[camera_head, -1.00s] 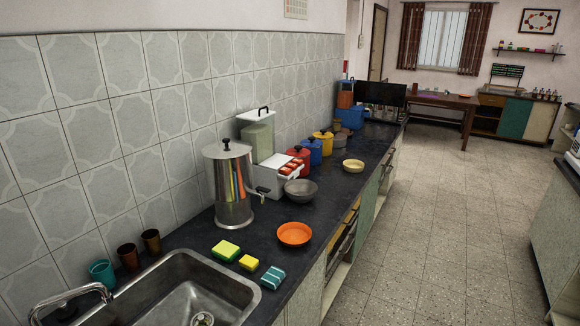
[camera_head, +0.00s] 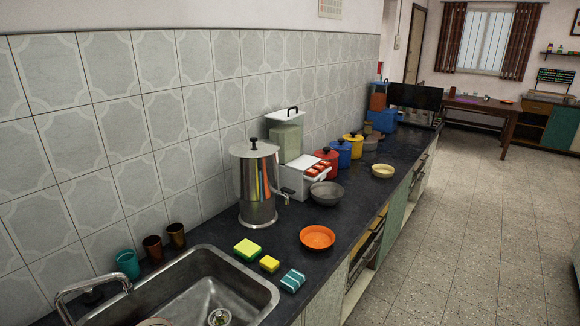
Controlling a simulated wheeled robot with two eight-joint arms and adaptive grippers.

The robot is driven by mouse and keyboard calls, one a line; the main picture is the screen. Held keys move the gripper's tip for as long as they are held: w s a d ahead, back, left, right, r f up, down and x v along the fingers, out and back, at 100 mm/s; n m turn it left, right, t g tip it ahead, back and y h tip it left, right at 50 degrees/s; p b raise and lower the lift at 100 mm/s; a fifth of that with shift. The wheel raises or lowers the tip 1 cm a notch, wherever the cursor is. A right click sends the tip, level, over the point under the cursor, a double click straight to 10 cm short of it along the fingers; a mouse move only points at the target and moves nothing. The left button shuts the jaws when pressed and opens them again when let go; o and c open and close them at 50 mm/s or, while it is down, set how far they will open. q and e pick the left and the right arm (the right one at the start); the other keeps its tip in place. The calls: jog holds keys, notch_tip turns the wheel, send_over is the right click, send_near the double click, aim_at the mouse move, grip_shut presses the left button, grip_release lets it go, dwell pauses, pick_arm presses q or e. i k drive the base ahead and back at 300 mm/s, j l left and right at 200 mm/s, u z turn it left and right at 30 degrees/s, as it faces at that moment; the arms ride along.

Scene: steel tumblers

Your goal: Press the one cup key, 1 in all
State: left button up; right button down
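A white appliance (camera_head: 307,186) stands against the tiled wall, on the counter behind the steel urn. Its low front part carries a few red pieces (camera_head: 320,168) on top that look like keys; any marking on them is too small to read, so I cannot tell which is the one cup key. A taller pale container (camera_head: 286,143) with a black handle rises at its back. The steel urn (camera_head: 255,185) with a tap stands just in front and hides part of the appliance. Neither of my grippers is in view.
A grey bowl (camera_head: 327,194) sits close in front of the appliance. An orange bowl (camera_head: 317,237), sponges (camera_head: 247,250) and a steel sink (camera_head: 190,290) are nearer. Cups (camera_head: 152,249) stand by the wall. Red, blue and yellow pots (camera_head: 341,153) stand beyond. The floor (camera_head: 460,240) at right is clear.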

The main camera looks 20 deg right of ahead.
aim_at(320, 169)
jog(key=i+l+u, duration=0.25)
jog(key=l+u, duration=0.25)
jog(key=l, duration=0.15)
jog(key=i+l+u, duration=0.1)
jog(key=l+u, duration=0.6)
jog(key=l, duration=3.45)
jog(key=i+l, duration=0.1)
jog(key=l, duration=0.5)
